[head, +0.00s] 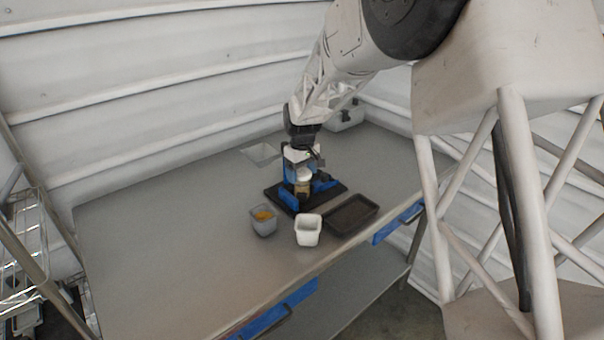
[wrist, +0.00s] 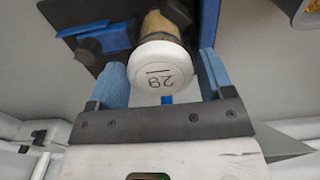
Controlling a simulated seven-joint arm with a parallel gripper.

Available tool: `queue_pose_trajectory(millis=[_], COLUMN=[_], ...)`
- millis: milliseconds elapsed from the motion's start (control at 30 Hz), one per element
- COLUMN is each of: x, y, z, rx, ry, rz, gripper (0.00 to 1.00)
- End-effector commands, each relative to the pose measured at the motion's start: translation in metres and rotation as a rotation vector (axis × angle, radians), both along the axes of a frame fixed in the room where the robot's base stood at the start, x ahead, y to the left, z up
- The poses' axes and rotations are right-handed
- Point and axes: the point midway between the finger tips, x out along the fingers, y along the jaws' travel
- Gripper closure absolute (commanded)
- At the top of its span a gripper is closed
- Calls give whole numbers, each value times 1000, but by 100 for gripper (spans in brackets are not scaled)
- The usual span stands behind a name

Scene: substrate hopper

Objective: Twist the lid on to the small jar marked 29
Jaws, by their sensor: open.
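The small jar (wrist: 157,26) has tan contents and stands upright in a blue holder (head: 289,200) on a black base plate (wrist: 68,18). A white lid (wrist: 160,62), marked 29 and upside down in the wrist view, sits on the jar's top. I cannot tell how tight it is. In the head view the jar (head: 302,188) shows below my gripper (head: 303,176). My gripper (wrist: 163,84) is open, with one blue finger on each side of the lid.
A grey cup with orange contents (head: 263,226), a white cup (head: 308,232) and a black tray (head: 353,211) stand near the holder. A shallow grey tray (head: 261,152) and a grey case (head: 345,118) lie farther back. The table's left side (head: 160,240) is clear.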

Motion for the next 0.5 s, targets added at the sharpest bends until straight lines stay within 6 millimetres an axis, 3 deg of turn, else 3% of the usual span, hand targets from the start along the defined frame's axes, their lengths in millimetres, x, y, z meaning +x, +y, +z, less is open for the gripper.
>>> queue_pose_trajectory(millis=[500], x=[0], y=[0], z=[-5], rx=[0], ry=[0], rz=[274], gripper=[26])
